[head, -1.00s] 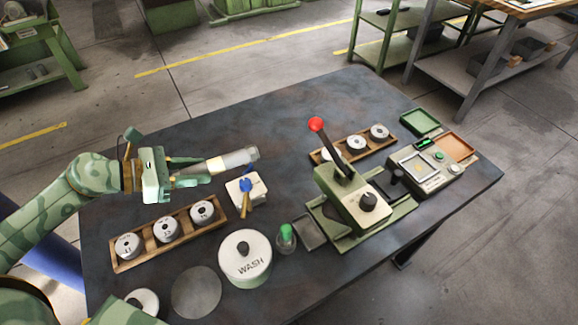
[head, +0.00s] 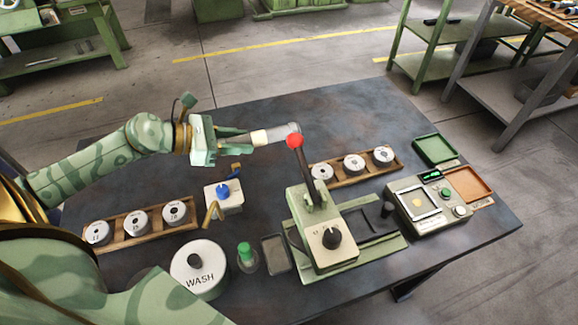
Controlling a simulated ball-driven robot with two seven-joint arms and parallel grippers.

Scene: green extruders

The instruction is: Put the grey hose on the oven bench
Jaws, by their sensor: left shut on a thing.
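My left gripper (head: 238,140) is shut on a short grey tube with a pale band, which I take for the grey hose (head: 285,133). It holds the tube roughly level above the dark table, pointing right. The tube's far end lies beside the red lever knob (head: 294,141) in the picture; I cannot tell whether they touch. My right gripper is not in view. No bench in view shows a clear oven, so I cannot tell which is the oven bench.
A lever press (head: 325,243) stands on the dark table (head: 300,105). Around it are a WASH pot (head: 200,268), wooden racks of labelled discs (head: 120,243), a white block (head: 224,198) and a control box (head: 428,205). A green bench (head: 60,45) and shelving (head: 440,60) stand behind.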

